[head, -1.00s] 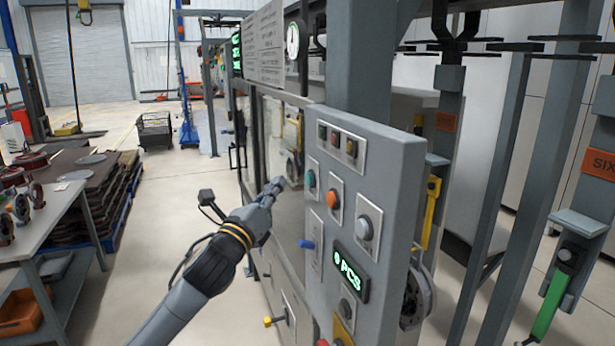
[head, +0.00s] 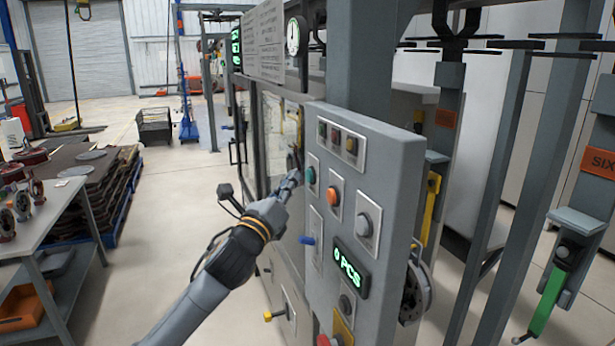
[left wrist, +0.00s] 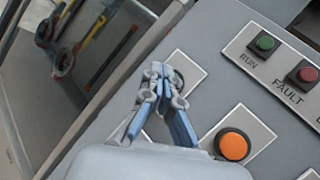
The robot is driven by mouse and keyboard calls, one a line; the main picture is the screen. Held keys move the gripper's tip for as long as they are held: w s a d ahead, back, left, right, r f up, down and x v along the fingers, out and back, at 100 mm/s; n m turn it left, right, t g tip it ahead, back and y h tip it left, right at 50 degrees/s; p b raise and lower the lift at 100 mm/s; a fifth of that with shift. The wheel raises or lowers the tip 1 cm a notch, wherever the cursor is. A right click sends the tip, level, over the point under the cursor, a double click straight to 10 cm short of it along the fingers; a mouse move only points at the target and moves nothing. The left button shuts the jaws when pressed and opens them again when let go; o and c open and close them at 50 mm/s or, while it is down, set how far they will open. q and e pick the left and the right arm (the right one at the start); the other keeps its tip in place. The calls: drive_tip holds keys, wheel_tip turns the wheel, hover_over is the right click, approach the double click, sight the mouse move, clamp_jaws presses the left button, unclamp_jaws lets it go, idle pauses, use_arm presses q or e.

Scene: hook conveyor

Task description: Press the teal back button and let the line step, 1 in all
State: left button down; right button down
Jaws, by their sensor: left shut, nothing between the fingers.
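The teal button (head: 311,176) sits on a light plate on the grey control panel (head: 400,165). My left gripper (head: 295,177) is shut and empty, its fingertips just left of the teal button in the head view. In the left wrist view the shut fingertips (left wrist: 160,72) lie over that button's plate (left wrist: 187,68) and hide most of the button; only part of a dark rim shows. I cannot tell whether they touch it. The panel display (head: 351,269) reads 0 PCS. My right gripper is not in view.
An orange button (head: 333,197) and a grey button (head: 364,225) sit close by on the panel. Hanging carriers, one with an orange SIX tag (head: 601,163), stand at the right.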

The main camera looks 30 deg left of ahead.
use_arm(q)
drive_tip(key=shift+w+d, duration=0.1)
drive_tip(key=shift+w, duration=0.05)
idle(0.8)
drive_tip(key=shift+w+d, duration=0.15)
drive_tip(key=shift+w, duration=0.05)
